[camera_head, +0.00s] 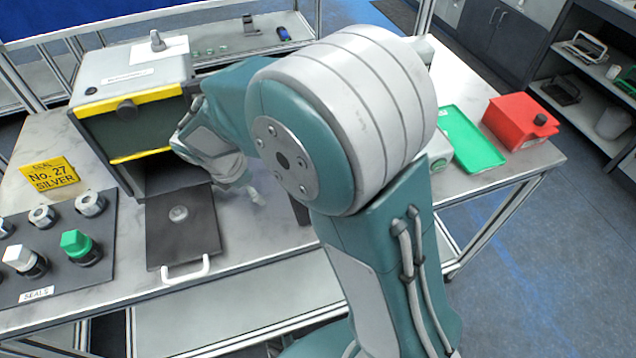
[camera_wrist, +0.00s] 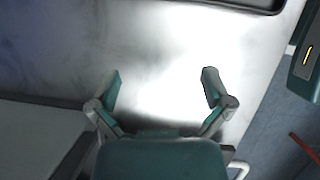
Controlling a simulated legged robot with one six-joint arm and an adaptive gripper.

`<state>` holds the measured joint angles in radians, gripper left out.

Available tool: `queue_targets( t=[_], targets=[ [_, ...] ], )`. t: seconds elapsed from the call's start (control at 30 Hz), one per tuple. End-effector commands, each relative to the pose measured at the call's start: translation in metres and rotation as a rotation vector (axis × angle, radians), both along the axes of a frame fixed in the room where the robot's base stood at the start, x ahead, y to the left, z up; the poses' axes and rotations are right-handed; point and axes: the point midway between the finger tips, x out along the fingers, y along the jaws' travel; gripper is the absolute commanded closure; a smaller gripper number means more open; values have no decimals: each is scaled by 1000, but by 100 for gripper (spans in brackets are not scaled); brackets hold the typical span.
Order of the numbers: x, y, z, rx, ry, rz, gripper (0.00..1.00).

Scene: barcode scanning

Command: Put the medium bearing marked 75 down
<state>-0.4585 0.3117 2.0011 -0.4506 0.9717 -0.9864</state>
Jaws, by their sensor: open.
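My gripper (camera_wrist: 161,92) is open, with bare, bright table surface between its fingers and no bearing in it. In the head view it hangs low over the table beside the yellow-edged box, partly hidden by my arm. A small round grey piece (camera_head: 179,213), perhaps a bearing, lies on the dark plate with a white handle (camera_head: 188,245), left of my gripper. Ring-shaped metal pieces (camera_head: 90,204) and (camera_head: 42,216) stand on the black seals board (camera_head: 65,277). No mark 75 is legible, so I cannot tell which piece is the medium bearing.
The box with yellow edges (camera_head: 125,100) stands open behind the dark plate. A yellow No. 27 Silver sign (camera_head: 50,175) is at left. A green tray (camera_head: 470,138) and a red box (camera_head: 520,122) are at right. My arm hides the table's middle.

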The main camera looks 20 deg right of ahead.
Motion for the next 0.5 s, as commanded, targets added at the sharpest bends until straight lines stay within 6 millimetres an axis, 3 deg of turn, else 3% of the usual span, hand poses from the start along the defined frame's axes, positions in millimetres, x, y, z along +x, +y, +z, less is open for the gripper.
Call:
queue_targets(
  t=[0.27,0.5],
  targets=[
    [-28,-43,60,152,-168,-363,0],
    [-73,-81,109,333,-340,-778,0]
  ],
)
